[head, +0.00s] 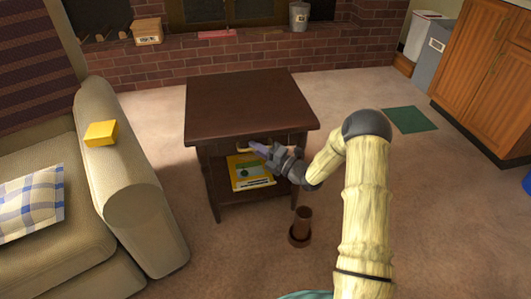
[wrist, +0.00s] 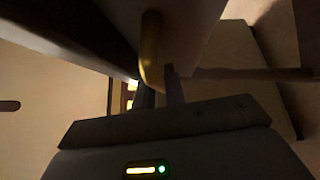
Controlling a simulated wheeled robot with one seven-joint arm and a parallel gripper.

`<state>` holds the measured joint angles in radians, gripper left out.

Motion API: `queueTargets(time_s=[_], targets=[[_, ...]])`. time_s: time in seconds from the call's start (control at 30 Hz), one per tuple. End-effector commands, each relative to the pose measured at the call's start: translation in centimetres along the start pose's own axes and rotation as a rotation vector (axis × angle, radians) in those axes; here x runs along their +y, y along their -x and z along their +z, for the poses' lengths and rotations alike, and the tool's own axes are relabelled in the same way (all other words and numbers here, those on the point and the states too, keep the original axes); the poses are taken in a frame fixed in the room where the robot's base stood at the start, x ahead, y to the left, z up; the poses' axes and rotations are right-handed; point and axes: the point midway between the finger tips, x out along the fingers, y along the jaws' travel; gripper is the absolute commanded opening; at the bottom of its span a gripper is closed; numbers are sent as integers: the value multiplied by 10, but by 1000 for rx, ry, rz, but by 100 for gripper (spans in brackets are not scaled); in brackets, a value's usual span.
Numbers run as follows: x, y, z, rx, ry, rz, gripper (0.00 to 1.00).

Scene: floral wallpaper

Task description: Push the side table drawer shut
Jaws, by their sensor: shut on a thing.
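The dark brown side table (head: 248,100) stands in the middle of the head view. Its drawer is under the top, mostly hidden by the overhang and my gripper, so I cannot tell how far out it is. My gripper (head: 256,147) is at the table's front, just below the top's front edge. The brass drawer handle shows in the wrist view (wrist: 150,50), right at my gripper's fingertips (wrist: 160,85). My gripper is shut on this handle, though the contact is dark and partly hidden.
A yellow book (head: 248,172) lies in the table's open space below the drawer. A brown pot-like object (head: 301,228) stands on the floor by the front right leg. A beige sofa (head: 130,185) with a yellow box (head: 101,133) is left.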

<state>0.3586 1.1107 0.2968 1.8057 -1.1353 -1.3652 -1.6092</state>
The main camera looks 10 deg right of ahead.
Motion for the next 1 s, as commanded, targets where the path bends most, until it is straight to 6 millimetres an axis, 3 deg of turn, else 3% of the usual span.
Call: queueTargets(time_s=[0.3,0.33,0.43,0.77,1.0], targets=[[0,-4,3,-7,3,-1,0],[0,-4,4,-7,3,-1,16],[0,-4,3,-6,3,0,33],[0,-1,2,-4,1,-1,33],[2,25,3,-6,-2,-3,33]])
